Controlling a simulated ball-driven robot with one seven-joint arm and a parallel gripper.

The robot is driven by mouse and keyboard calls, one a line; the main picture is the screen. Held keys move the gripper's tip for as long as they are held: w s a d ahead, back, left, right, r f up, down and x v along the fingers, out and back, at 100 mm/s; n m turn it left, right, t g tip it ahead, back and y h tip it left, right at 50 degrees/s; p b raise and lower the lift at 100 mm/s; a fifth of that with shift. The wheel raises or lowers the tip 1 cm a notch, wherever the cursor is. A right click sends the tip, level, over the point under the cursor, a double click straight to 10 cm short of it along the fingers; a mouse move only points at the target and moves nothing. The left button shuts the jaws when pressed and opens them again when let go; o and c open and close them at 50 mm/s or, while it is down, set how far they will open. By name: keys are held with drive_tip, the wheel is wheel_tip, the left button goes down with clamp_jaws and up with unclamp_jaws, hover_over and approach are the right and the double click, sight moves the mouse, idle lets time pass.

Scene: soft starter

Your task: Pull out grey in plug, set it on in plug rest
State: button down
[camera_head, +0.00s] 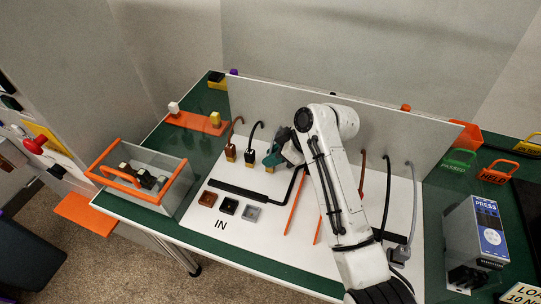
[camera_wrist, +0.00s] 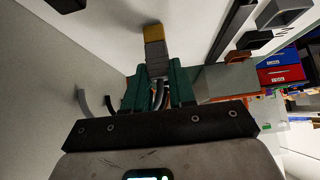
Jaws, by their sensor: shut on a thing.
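My gripper (camera_head: 277,157) is at the row of IN plugs, in front of the upright white panel. In the wrist view its green fingers (camera_wrist: 158,88) are shut on the grey in plug (camera_wrist: 155,55), whose gold-coloured end (camera_wrist: 152,32) points away from me toward the white board. I cannot tell whether that end is seated or clear. A grey cable runs back between the fingers. The grey in plug rest (camera_head: 250,213) is a small grey block on the white board, at the right end of the rest row, with nothing on it.
The brown plug (camera_head: 231,150) and black plug (camera_head: 252,156) stand left of my gripper. The brown rest (camera_head: 208,199) and black rest (camera_head: 229,206) are beside the grey one. A black bar (camera_head: 238,191) lies behind the rests. A clear box with orange edges (camera_head: 127,186) stands at left.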

drive_tip(key=c, duration=0.9)
unclamp_jaws()
drive_tip(key=shift+o, duration=0.2)
